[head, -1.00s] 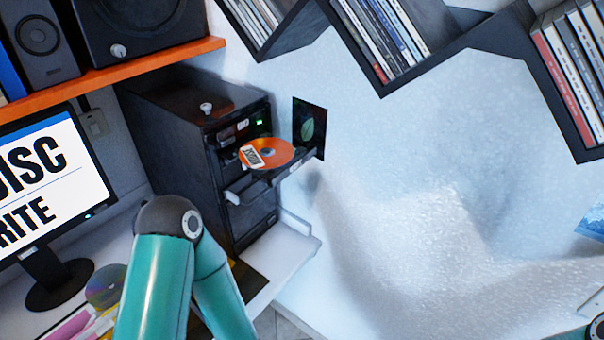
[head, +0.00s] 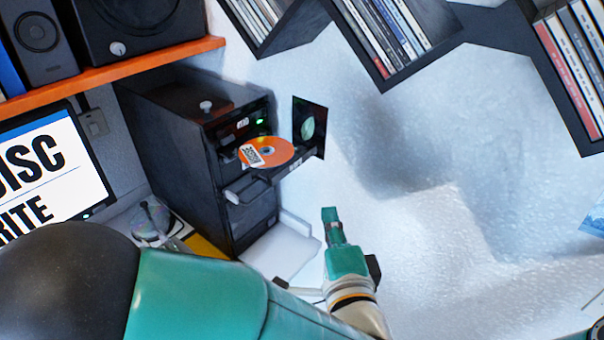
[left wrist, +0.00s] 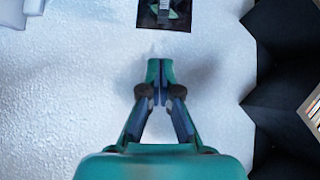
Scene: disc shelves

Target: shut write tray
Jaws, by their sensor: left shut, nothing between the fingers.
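The write tray (head: 296,164) sticks out of the upper part of the black drive tower (head: 170,150) in the head view. An orange disc (head: 282,152) with a white label lies on it. My left gripper (head: 330,212) is shut and empty, below and to the right of the tray, apart from it. In the left wrist view the same gripper (left wrist: 160,64) has its fingertips together in front of the white wall. The tray cannot be made out in that view.
A white ledge (head: 285,250) sits below the tower. Disc shelves (head: 405,50) hang above.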

